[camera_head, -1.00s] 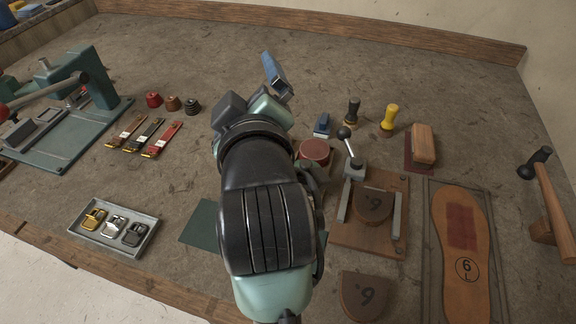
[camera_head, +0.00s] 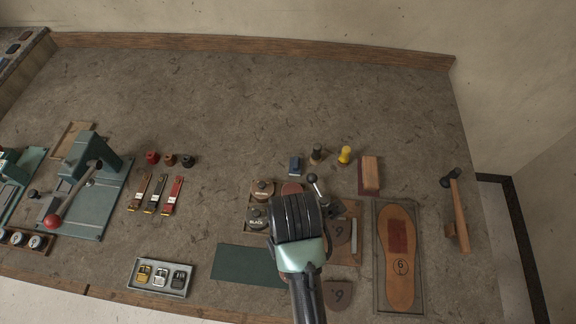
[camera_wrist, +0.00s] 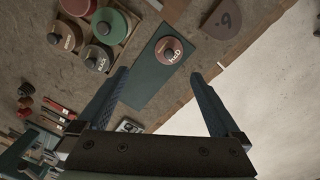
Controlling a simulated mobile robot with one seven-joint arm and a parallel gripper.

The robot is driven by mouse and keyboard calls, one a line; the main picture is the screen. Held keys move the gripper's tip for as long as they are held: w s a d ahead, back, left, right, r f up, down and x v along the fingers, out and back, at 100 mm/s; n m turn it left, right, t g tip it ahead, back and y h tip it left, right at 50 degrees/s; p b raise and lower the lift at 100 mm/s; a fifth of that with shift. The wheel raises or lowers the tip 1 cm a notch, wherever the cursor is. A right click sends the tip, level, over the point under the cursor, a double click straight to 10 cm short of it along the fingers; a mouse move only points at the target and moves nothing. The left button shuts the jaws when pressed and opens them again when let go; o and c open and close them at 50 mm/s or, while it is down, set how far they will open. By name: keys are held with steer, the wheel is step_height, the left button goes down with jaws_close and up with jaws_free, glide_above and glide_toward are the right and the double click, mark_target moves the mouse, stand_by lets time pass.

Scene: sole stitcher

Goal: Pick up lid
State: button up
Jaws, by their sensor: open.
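A round reddish-brown lid (camera_wrist: 163,56) with a dark central knob and pale lettering lies on one end of the dark green mat (camera_wrist: 142,86) in the wrist view. The mat also shows in the head view (camera_head: 245,265), where my arm hides the lid. My gripper (camera_wrist: 158,75) is open and empty, its two blue fingers spread wide. In the wrist view the lid appears beyond the fingertips, between their lines; I cannot tell the exact gap. The fingers are hidden behind my arm in the head view.
A tray beside the mat holds several round tins, including a brown one (camera_head: 262,188) and a black one (camera_head: 257,215). A sole-shaped board (camera_head: 399,260) lies right of my arm. A buckle tray (camera_head: 136,285) is left. The back of the bench is clear.

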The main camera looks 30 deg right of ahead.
steer(key=shift+g, duration=0.3)
steer(key=f, duration=0.4)
steer(key=f+p, duration=0.1)
steer(key=f, duration=0.3)
steer(key=s+f, duration=0.1)
steer(key=f, duration=0.3)
steer(key=shift+s+f+p, duration=0.1)
steer(key=shift+f+p, duration=0.2)
steer(key=shift+p, duration=0.05)
steer(key=c, duration=1.2)
steer(key=shift+c, duration=0.2)
steer(key=shift+d+r, duration=0.1)
steer(key=shift+r, duration=0.05)
